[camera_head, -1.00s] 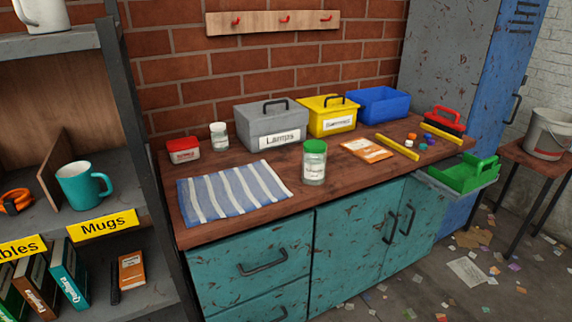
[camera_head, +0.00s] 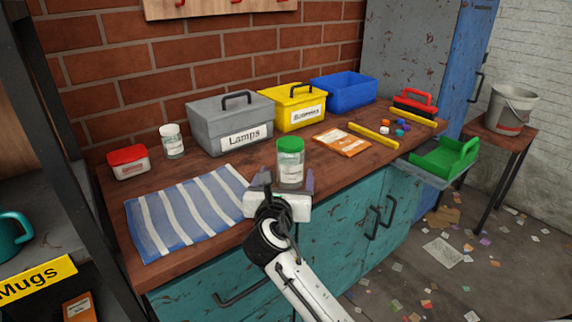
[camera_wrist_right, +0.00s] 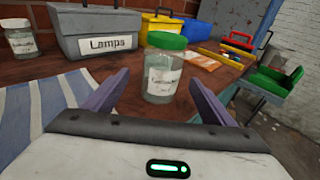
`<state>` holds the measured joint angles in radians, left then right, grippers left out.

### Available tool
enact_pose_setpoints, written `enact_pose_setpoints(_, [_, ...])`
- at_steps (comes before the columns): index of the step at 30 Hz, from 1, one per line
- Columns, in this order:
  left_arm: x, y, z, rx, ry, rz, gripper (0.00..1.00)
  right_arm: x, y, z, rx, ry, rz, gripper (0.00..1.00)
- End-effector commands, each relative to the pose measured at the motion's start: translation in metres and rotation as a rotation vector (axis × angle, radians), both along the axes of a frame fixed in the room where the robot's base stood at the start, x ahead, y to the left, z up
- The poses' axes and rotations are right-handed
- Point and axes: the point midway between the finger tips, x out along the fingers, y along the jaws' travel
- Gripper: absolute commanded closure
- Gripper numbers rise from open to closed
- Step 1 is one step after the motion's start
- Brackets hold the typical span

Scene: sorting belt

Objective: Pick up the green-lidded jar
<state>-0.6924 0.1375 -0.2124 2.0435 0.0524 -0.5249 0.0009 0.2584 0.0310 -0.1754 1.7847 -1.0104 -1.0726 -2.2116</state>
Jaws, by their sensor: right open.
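The green-lidded jar (camera_head: 290,163) is clear glass with a white label and stands upright on the wooden worktop near its front edge. My right gripper (camera_head: 281,182) is open in front of the jar, its purple fingers pointing towards it. In the right wrist view the jar (camera_wrist_right: 165,72) stands ahead between the two spread fingers of the gripper (camera_wrist_right: 160,98). It looks untouched, with a gap on each side. How far the fingertips reach along the jar is hard to tell. My left gripper is not in view.
A striped cloth (camera_head: 188,212) lies left of the jar. Behind stand the grey Lamps box (camera_head: 215,140), a yellow box (camera_head: 284,105) and a white-lidded jar (camera_head: 172,142). An orange packet (camera_head: 342,141) and yellow bar (camera_head: 374,135) lie to the right.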

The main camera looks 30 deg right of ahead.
Motion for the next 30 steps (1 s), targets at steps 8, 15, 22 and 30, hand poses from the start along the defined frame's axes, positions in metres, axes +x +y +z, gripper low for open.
enact_pose_setpoints(8, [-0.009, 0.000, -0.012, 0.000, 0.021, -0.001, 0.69, 0.019, -0.017, -0.006, 0.002, -0.001, 0.001, 0.22])
enact_pose_setpoints(15, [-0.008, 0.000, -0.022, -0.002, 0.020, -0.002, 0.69, 0.044, -0.041, -0.015, 0.002, -0.002, 0.002, 0.22])
enact_pose_setpoints(22, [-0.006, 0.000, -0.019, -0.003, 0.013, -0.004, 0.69, 0.053, -0.048, -0.016, 0.003, -0.001, 0.003, 0.22])
enact_pose_setpoints(30, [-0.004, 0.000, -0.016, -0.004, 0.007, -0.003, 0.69, 0.052, -0.048, -0.016, 0.003, -0.001, 0.003, 0.44])
